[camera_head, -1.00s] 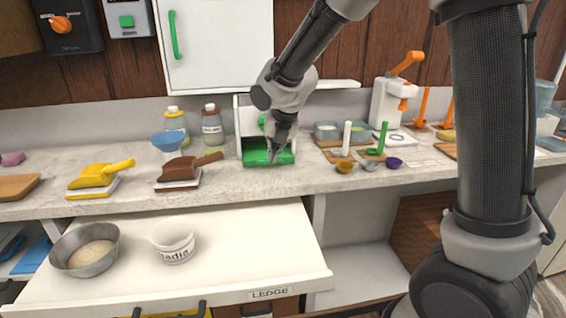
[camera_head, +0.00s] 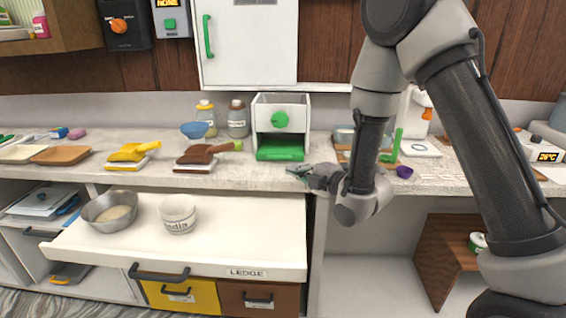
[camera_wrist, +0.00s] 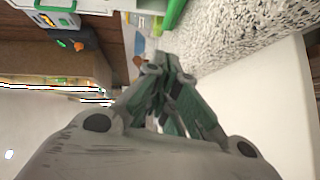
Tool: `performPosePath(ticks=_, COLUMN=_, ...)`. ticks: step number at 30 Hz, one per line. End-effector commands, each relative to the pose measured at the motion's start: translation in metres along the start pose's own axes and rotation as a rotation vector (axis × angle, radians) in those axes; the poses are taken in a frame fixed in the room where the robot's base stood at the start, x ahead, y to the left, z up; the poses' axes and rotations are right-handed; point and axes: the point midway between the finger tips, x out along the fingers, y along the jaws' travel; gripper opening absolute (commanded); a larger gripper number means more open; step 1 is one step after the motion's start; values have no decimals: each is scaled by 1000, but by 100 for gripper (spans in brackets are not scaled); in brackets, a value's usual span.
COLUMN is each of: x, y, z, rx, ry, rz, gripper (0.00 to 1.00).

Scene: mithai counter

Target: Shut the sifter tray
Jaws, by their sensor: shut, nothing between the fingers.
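The sifter (camera_head: 281,101) is a white box with a green round knob (camera_head: 280,120) on its front, standing on the counter by the wall. Its green tray (camera_head: 280,154) shows at the bottom front, its green top surface visible and seeming to stick out some way. A green edge, likely the tray, shows at the top of the wrist view (camera_wrist: 173,13). My gripper (camera_head: 297,171) is shut and empty, low at the counter's front edge, in front and to the right of the tray and apart from it. Its fingers also show in the wrist view (camera_wrist: 160,68).
Left of the sifter stand two jars (camera_head: 238,119), a blue bowl (camera_head: 194,130), a brown scoop (camera_head: 200,154) and a yellow scoop (camera_head: 130,152). The open white ledge (camera_head: 240,225) below holds a metal bowl (camera_head: 100,208) and a white tub (camera_head: 178,212). A purple cup (camera_head: 404,172) lies right.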

Motion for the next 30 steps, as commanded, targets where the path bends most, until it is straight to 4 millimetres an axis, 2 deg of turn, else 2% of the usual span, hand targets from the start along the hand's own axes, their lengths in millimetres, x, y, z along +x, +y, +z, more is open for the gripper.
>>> performPosePath(ticks=11, x=80, y=0, z=-1, rx=-2, ry=1, rz=0, gripper=0)
performPosePath(ticks=12, x=85, y=0, z=6, rx=-2, ry=-3, rz=1, gripper=0)
performPosePath(ticks=15, x=95, y=0, z=17, rx=-2, ry=-3, rz=0, gripper=0)
performPosePath(ticks=21, x=106, y=0, z=27, rx=-3, ry=-1, rz=-1, gripper=0)
performPosePath(ticks=30, x=107, y=0, z=29, rx=-3, ry=-1, rz=-1, gripper=0)
